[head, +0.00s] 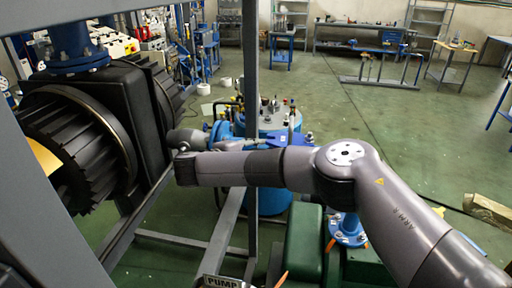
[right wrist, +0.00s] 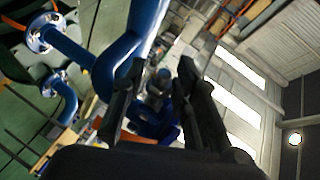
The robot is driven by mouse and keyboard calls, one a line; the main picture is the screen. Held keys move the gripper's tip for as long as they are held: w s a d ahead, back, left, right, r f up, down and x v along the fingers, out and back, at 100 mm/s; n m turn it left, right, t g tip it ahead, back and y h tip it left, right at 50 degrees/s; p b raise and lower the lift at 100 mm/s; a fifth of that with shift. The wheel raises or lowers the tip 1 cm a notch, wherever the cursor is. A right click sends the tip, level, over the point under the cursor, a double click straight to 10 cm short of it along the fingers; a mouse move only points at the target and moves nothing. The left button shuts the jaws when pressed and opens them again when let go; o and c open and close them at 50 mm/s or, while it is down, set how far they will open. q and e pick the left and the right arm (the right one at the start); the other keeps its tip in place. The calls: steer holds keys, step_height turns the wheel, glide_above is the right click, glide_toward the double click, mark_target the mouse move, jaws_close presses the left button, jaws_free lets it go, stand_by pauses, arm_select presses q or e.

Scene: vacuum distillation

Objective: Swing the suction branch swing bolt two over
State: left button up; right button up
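My right arm crosses the head view from the lower right and bends back at the wrist. My right gripper (right wrist: 160,65) shows in the right wrist view with its two black fingers apart. Dark and blue parts show beyond the gap, and I cannot tell whether any of them is between the fingers. In the head view the gripper is small and partly hidden near the blue vessel (head: 268,202). Blue pipes (right wrist: 125,60) with a bolted flange (right wrist: 42,38) are on the left in the wrist view. I cannot make out swing bolt two. My left gripper is not in view.
A grey upright post (head: 251,60) stands in front of the vessel. A large black finned machine (head: 85,140) fills the left. A green machine (head: 303,245) and a blue flanged pipe (head: 349,232) lie below my arm. The green floor (head: 430,130) is open at the right.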

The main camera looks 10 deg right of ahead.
jaws_close()
stand_by(0.4)
steer(key=shift+w+f+b, duration=0.1)
steer(key=shift+b, duration=0.35)
steer(key=r+m+y+b, duration=0.1)
steer(key=b, duration=0.4)
steer(key=m+y+b, duration=0.2)
steer(key=b, duration=0.3)
steer(key=shift+r, duration=0.35)
steer(key=shift+r+b, duration=0.4)
steer(key=shift+b, duration=0.1)
steer(key=shift+c, duration=0.2)
jaws_free()
steer(key=shift+o, duration=0.2)
